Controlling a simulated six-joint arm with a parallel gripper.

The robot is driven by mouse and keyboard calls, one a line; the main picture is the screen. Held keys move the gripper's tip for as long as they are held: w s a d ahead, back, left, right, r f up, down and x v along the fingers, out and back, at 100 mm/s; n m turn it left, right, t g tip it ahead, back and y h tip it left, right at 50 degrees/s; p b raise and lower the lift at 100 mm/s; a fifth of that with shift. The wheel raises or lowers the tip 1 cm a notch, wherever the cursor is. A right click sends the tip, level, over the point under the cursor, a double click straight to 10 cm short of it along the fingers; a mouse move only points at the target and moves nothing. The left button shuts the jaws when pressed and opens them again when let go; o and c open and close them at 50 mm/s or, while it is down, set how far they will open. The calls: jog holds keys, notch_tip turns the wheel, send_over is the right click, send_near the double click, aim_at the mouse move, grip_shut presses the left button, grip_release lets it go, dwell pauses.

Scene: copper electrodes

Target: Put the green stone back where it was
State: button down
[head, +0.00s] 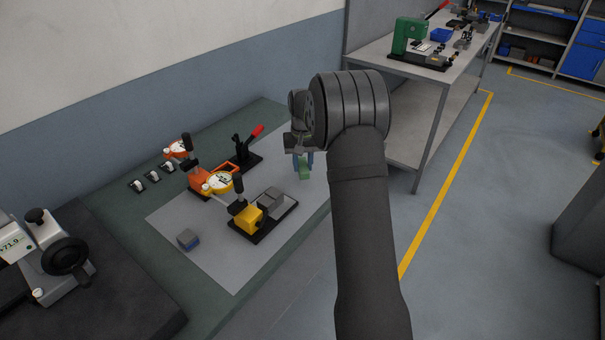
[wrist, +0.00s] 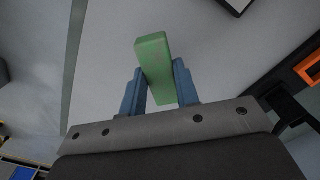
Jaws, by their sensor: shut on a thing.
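The green stone (wrist: 155,66) is a light green rectangular block. It sits between the two blue fingers of my gripper (wrist: 158,88) in the wrist view and is tilted a little there. In the head view my gripper (head: 303,161) points down over the right part of the grey mat, with the green stone (head: 304,173) between its fingertips. My gripper is shut on the stone. I cannot tell whether the stone touches the mat (head: 180,220).
A small blue-grey block (head: 188,239) lies at the left. The mat's front area is clear.

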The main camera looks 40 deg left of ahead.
aim_at(303, 173)
jog(key=shift+a+f, duration=0.1)
jog(key=shift+f, duration=1.95)
jog(key=c, duration=1.1)
grip_release()
jog(key=shift+f, duration=0.15)
notch_tip(303, 173, up, 12)
jog(key=shift+r, duration=0.2)
jog(key=shift+f, duration=0.1)
jog(key=shift+f, duration=4.1)
